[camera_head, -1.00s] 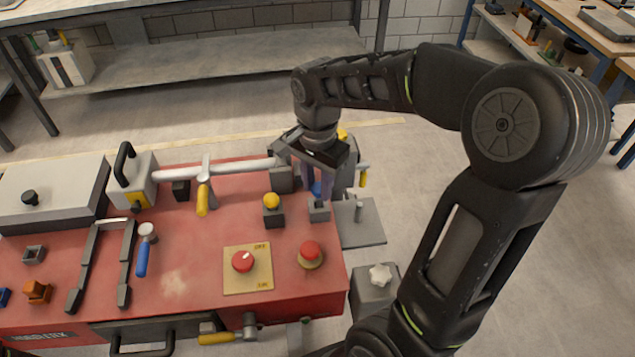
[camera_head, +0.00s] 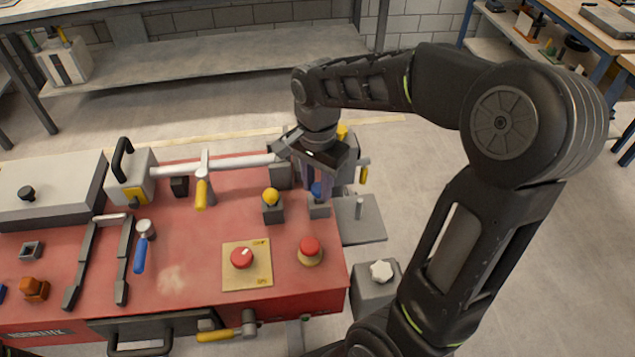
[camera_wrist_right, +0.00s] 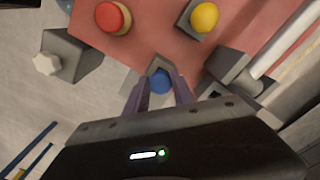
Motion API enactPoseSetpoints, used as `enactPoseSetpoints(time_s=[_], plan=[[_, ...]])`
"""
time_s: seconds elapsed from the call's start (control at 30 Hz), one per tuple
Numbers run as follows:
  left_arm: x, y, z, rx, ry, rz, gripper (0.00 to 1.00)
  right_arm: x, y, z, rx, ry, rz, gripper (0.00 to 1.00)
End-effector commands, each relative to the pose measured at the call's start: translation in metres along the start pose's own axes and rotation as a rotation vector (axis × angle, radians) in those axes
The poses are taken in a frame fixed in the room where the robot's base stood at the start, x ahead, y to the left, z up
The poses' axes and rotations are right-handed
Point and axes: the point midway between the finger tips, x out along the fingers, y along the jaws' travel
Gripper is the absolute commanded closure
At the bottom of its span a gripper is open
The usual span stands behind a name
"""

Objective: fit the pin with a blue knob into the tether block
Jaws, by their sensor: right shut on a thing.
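My right gripper (camera_head: 316,192) points down at the far right of the red bench top and is shut on the pin with a blue knob (camera_head: 317,190). In the right wrist view the blue knob (camera_wrist_right: 160,82) sits between the two fingertips. A small grey block (camera_head: 319,211), which looks like the tether block, is directly below the knob. It shows around the fingertips in the wrist view. The pin's shank is hidden, so I cannot tell how deep it sits in the block. My left gripper is not in view.
A grey block with a yellow knob (camera_head: 271,196) stands just left of the gripper. A white bar (camera_head: 235,165) runs behind it. Red buttons (camera_head: 310,247) are nearer the front. A grey plate with a post (camera_head: 361,222) lies to the right.

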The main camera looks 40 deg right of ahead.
Motion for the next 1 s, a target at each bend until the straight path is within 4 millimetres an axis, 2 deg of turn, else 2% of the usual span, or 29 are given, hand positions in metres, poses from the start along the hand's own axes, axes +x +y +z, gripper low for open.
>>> enactPoseSetpoints(time_s=[0.2, 0.23, 0.5, 0.7, 1.0], plan=[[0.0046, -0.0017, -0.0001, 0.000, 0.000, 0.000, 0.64, 0.0062, 0.0001, -0.0001, 0.000, 0.000, 0.000, 1.00], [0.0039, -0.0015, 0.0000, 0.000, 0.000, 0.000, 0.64, 0.0055, 0.0000, -0.0001, 0.000, 0.000, 0.000, 0.69], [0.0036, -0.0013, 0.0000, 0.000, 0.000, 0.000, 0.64, 0.0051, 0.0000, 0.0000, 0.000, 0.000, 0.000, 0.47], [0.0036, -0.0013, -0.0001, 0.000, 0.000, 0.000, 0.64, 0.0051, 0.0000, 0.0000, 0.000, 0.000, 0.000, 0.45], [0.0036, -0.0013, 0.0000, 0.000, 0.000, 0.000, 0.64, 0.0051, 0.0000, 0.0000, 0.000, 0.000, 0.000, 0.23]])
